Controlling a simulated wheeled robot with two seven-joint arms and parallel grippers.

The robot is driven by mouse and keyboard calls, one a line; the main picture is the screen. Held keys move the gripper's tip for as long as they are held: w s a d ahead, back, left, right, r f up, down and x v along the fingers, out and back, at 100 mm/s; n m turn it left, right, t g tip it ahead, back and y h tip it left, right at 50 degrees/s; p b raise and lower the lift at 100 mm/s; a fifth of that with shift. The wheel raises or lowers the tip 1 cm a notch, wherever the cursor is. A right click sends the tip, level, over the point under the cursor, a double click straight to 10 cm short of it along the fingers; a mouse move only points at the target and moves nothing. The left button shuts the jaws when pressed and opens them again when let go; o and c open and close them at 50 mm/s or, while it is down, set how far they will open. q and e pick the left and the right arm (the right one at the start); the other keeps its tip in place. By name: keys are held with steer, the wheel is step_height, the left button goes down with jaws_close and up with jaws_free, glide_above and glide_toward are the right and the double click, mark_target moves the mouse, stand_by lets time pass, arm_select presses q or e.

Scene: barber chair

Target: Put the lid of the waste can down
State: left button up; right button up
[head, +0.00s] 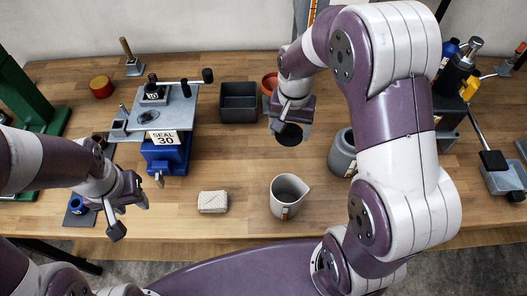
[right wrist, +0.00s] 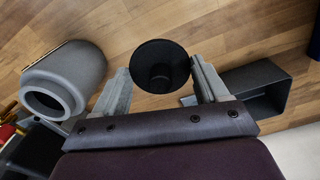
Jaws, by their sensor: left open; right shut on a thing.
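The waste can (head: 342,152) is a grey round can on the wooden table, partly hidden behind my right arm. It also shows at the left of the right wrist view (right wrist: 68,72), with its mouth open and uncovered. The black round lid (head: 289,134) hangs below my right gripper (head: 292,112), to the left of the can and apart from it. In the right wrist view the lid (right wrist: 160,65) sits between the two fingers, which are shut on it. My left gripper (head: 124,208) is open and empty near the table's front left edge.
A beige cup (head: 287,196) and a pale woven block (head: 212,202) stand near the front edge. A dark square bin (head: 238,102) and an orange pot (head: 270,82) are behind the lid. A blue-based press (head: 168,155) stands left. Bottles and tools crowd the right. The table middle is clear.

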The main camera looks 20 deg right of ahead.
mark_target(285, 153)
steer(key=shift+w+a+f, duration=0.2)
steer(key=shift+w+f, duration=0.45)
steer(key=shift+f, duration=0.15)
step_height(285, 153, down, 8)
steer(key=shift+d+f+p, duration=0.1)
steer(key=shift+d+p, duration=0.05)
steer(key=shift+p, duration=0.3)
steer(key=shift+d, duration=0.1)
steer(key=shift+f, duration=0.1)
steer(key=o, duration=1)
